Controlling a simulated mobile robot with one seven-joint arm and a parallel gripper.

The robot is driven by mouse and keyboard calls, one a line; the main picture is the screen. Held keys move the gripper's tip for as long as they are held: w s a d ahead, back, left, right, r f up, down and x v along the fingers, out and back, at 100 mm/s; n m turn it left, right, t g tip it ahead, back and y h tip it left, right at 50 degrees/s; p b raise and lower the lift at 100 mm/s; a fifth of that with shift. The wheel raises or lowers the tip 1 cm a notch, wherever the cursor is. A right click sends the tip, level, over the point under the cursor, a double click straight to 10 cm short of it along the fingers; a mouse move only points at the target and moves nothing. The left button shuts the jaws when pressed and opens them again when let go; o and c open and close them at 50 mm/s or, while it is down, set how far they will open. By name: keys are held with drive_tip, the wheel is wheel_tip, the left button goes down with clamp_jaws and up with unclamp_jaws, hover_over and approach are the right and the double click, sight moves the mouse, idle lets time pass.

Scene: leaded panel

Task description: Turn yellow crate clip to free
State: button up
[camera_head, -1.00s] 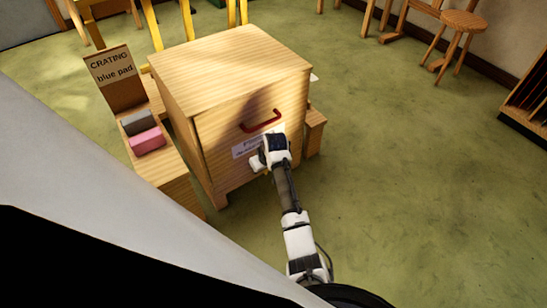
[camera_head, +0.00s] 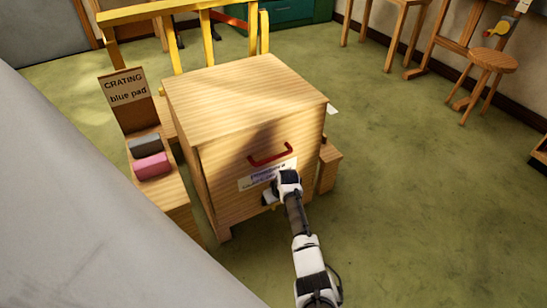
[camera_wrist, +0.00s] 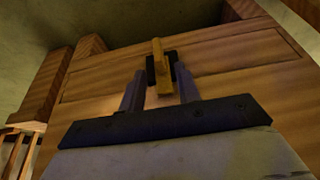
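The yellow clip (camera_wrist: 161,66) shows in the wrist view as a narrow bar on a dark mount, fixed to the wooden crate's face (camera_wrist: 215,60). My gripper (camera_wrist: 160,78) is open, with one finger on each side of the clip. Gaps show between the fingers and the bar; I see no contact. In the head view the wooden crate (camera_head: 245,85) stands on the floor with a red handle (camera_head: 270,154) on its front. My gripper (camera_head: 277,190) is low at that front, by a white label (camera_head: 262,178). It mostly hides the clip there.
A wooden stand left of the crate holds a grey block (camera_head: 144,145), a pink block (camera_head: 152,166) and a "CRATING blue pad" sign (camera_head: 125,90). A yellow frame (camera_head: 190,10) stands behind. A stool (camera_head: 491,62) is at the far right. The green floor right of the crate is open.

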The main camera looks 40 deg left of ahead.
drive_tip(key=shift+b+x, duration=0.55)
drive_tip(key=shift+x, duration=1.2)
drive_tip(key=shift+r, duration=0.1)
clamp_jaws()
